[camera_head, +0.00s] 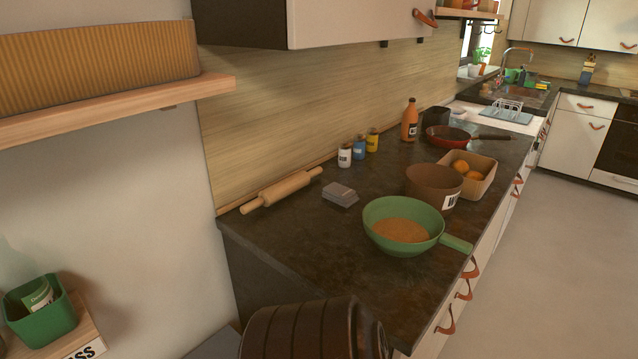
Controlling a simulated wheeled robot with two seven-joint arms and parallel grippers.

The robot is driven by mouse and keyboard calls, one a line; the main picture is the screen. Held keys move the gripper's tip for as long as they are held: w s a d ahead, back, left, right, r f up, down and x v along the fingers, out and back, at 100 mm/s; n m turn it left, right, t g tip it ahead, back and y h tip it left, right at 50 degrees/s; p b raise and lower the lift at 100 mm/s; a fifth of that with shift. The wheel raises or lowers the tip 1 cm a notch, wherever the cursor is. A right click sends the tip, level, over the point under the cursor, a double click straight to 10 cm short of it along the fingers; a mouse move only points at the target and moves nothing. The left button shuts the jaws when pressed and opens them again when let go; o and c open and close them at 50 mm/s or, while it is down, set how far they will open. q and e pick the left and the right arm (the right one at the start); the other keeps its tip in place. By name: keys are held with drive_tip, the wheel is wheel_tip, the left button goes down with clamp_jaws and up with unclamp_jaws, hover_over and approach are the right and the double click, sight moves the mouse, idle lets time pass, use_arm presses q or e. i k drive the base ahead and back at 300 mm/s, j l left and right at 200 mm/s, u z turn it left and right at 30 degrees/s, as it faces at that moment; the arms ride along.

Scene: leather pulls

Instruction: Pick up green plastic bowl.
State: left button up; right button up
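A green bowl (397,211) with a short handle sticking out to the right stands upright on the dark countertop (330,240), near its front edge. The handle reaches toward that edge. A tan patch fills the bottom of the bowl; I cannot tell whether it is contents or the inside surface. Neither of my grippers is in view.
A brown pot (425,185) stands just behind the bowl, and a box with oranges (466,172) beyond it. A rolling pin (282,190) and a grey stack (341,195) lie left. A dark ribbed object (300,330) is at the bottom. Free floor lies right.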

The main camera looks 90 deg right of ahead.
sight(401, 226)
drive_tip(key=z, duration=3.25)
